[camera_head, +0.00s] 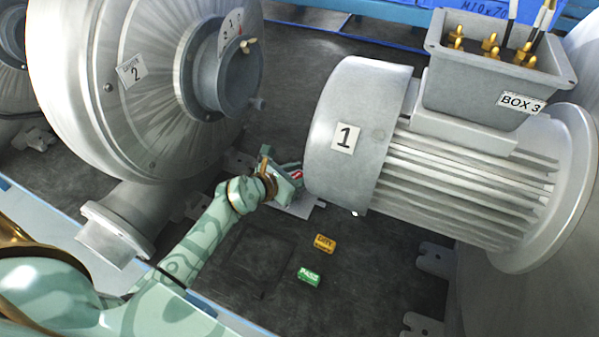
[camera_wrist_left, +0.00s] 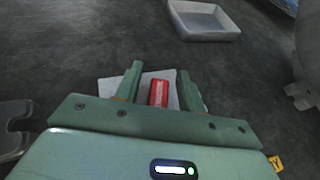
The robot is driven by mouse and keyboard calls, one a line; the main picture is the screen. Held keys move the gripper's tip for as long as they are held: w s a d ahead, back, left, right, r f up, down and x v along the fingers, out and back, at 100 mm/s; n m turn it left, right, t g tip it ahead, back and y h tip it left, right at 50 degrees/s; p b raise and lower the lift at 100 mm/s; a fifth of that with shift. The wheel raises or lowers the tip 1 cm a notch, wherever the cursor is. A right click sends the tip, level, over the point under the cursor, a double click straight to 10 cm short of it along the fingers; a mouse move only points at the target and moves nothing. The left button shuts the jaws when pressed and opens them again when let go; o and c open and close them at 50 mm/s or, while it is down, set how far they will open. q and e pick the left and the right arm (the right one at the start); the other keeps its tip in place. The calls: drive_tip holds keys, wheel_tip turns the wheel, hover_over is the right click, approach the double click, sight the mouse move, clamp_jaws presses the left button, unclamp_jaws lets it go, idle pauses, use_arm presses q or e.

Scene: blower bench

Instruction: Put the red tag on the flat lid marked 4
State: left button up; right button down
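The red tag (camera_head: 297,174) is small and partly hidden by my left gripper (camera_head: 288,176) in the head view, beside the motor's end cover. In the left wrist view the red tag (camera_wrist_left: 158,93) lies between the two spread fingers of my left gripper (camera_wrist_left: 158,88), with gaps on both sides. A light grey flat plate (camera_wrist_left: 108,87) shows under or behind the tag; it also shows in the head view (camera_head: 304,207). I cannot tell whether the tag touches it. No mark 4 is readable on any surface. My right gripper is not in view.
A yellow tag (camera_head: 325,243) and a green tag (camera_head: 308,276) lie on the dark bench. The motor (camera_head: 345,120) marked 1 carries terminal box 3 (camera_head: 470,85). A blower (camera_head: 125,90) marked 2 stands left. A grey tray (camera_wrist_left: 205,36) lies beyond my fingers.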

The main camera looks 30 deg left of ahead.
use_arm(q)
drive_tip(key=shift+r, duration=0.25)
drive_tip(key=p+v, duration=0.3)
drive_tip(key=v, duration=0.9)
drive_tip(key=shift+p, duration=0.3)
drive_tip(key=shift+f, duration=0.1)
